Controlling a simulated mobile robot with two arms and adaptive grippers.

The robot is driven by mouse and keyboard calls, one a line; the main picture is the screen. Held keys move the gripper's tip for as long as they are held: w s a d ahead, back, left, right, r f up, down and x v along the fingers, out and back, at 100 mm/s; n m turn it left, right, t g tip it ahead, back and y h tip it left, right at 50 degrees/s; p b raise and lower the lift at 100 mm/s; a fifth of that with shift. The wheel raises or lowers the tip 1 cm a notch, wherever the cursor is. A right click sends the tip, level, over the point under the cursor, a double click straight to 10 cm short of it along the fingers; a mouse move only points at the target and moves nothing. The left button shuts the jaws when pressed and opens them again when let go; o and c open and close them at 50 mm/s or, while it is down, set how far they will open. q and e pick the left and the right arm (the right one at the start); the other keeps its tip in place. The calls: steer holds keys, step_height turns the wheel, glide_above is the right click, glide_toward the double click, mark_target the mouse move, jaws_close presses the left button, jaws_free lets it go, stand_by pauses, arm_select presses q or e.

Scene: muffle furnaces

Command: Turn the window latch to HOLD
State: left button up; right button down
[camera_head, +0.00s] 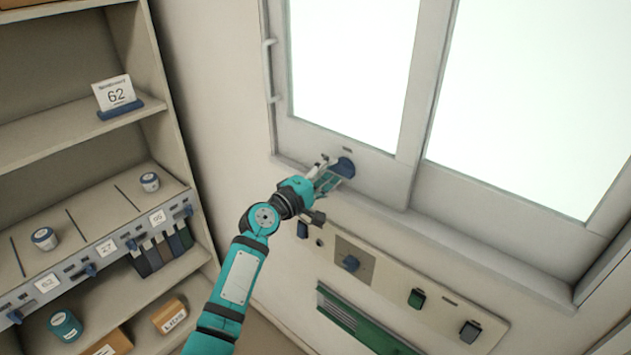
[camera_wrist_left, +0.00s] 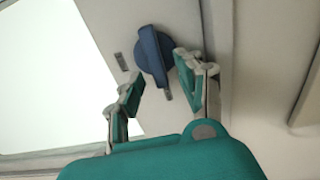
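The window latch (camera_head: 345,167) is a blue knob on the lower frame of the window. In the left wrist view the latch (camera_wrist_left: 154,56) is a round blue disc with a raised grip bar, with small grey label plates beside it. My left gripper (camera_head: 327,172) is at the latch in the head view. In the left wrist view its fingers (camera_wrist_left: 158,78) are spread apart, with the latch beyond and partly between their tips. I cannot tell whether a finger touches the latch. The label text is too small to read. My right gripper is not in view.
A shelf (camera_head: 60,130) with jars, binders and number cards stands at left.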

arm_select(q)
steer(key=v, duration=1.1)
steer(key=shift+a, duration=0.15)
steer(key=shift+s, duration=0.15)
steer(key=s+a+f+m+g+y+b, duration=0.1)
steer(key=a+f+y+b, duration=0.1)
steer(key=f, duration=1.1)
steer(key=s+a+f+g+y+b, duration=0.1)
steer(key=a+f+g+y, duration=0.15)
steer(key=f, duration=1.15)
steer(key=s+a+f+m+g+y+b, duration=0.1)
steer(key=s+a+f+m+g+y, duration=0.1)
steer(key=s+f, duration=0.65)
steer(key=s+a+f+m+g+y+b, duration=0.15)
steer(key=s+f, duration=0.25)
steer(key=f, duration=0.9)
steer(key=s+a+f+m+g+y+b, duration=0.1)
steer(key=s+a+f+m+g, duration=0.1)
steer(key=s+f, duration=0.6)
steer(key=s+a+f+m+g+b, duration=0.2)
steer(key=s+f, duration=0.6)
steer(key=s, duration=1)
steer(key=s+a+f+m+g+y+b, duration=0.1)
steer(key=s+a+f+m+g, duration=0.1)
steer(key=s+f+m, duration=0.3)
steer(key=s+a+f, duration=0.1)
steer(key=s+f, duration=0.3)
steer(key=s, duration=0.5)
steer(key=shift+g+y, duration=0.3)
